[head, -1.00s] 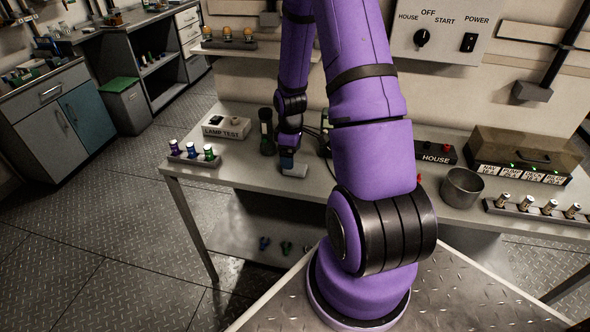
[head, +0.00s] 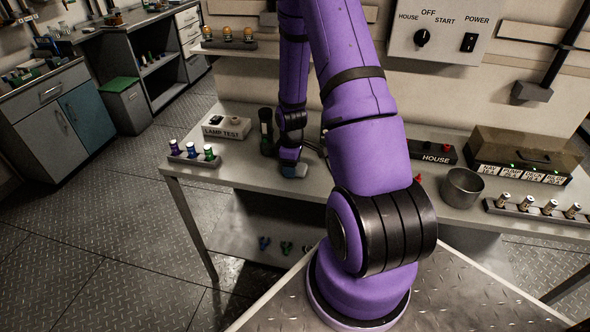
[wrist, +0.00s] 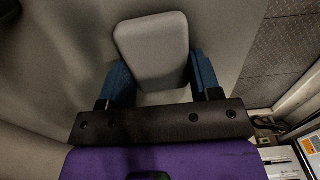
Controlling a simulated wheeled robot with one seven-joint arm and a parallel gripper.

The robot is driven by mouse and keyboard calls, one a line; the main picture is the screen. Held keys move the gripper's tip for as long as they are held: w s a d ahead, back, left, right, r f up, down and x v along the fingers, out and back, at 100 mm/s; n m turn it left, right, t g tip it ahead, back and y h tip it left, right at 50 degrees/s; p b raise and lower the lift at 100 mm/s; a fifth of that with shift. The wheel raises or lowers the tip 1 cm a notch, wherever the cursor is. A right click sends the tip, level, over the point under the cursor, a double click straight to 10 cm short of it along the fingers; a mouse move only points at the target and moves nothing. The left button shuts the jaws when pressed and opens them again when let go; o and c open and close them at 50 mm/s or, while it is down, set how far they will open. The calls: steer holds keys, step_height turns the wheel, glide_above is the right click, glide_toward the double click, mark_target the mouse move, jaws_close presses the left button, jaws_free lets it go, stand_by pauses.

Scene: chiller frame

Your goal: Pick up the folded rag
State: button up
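The folded rag (wrist: 152,45) is a pale grey, rounded pad lying on the bench. In the head view it shows as a small pale patch (head: 301,171) beside my gripper (head: 289,170), near the bench's front edge. In the wrist view my gripper (wrist: 162,80) has its two blue fingers apart, one on each side of the rag's near end. I see no clear grip on the rag; whether either finger touches it I cannot tell. My gripper partly hides the rag in the head view.
The bench (head: 225,170) carries a lamp test box (head: 227,127), a rack of coloured bottles (head: 195,155) and a dark cylinder (head: 266,128) close to my gripper. A metal cup (head: 461,187) and a HOUSE box (head: 434,151) stand to the right.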

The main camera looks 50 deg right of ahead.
steer(key=shift+r, duration=0.15)
step_height(320, 180, up, 10)
stand_by(0.7)
